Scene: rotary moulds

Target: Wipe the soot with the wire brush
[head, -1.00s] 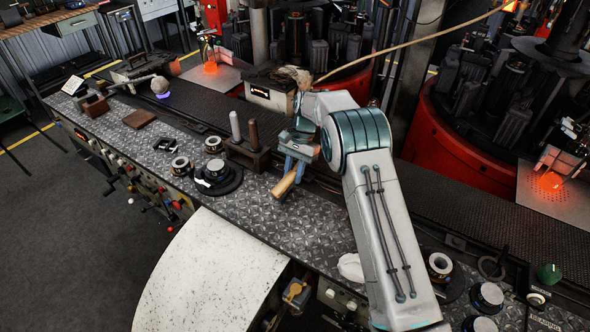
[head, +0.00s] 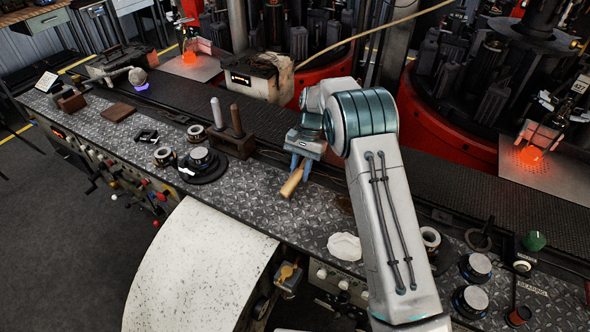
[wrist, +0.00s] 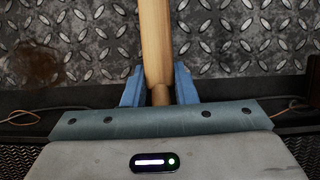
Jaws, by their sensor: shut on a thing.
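My gripper (head: 300,166) is shut on a light wooden handle, taken as that of the wire brush (head: 291,184). It holds the handle tilted above the patterned metal bench top. In the wrist view the blue fingers (wrist: 159,88) sit on both sides of the handle (wrist: 156,45), which runs out past the top edge. No bristles show in either view. A dark brown stain, likely the soot (head: 344,204), lies on the bench to the right of the gripper, partly behind my arm. A brown stain (wrist: 30,66) also shows at left in the wrist view.
A brown block with two upright rods (head: 236,146) stands left of my gripper. A crumpled white cloth (head: 345,246) lies at the front of the bench. Round metal moulds (head: 475,266) stand at right. A dark conveyor (head: 480,185) runs behind, with glowing orange pieces (head: 530,155) beyond.

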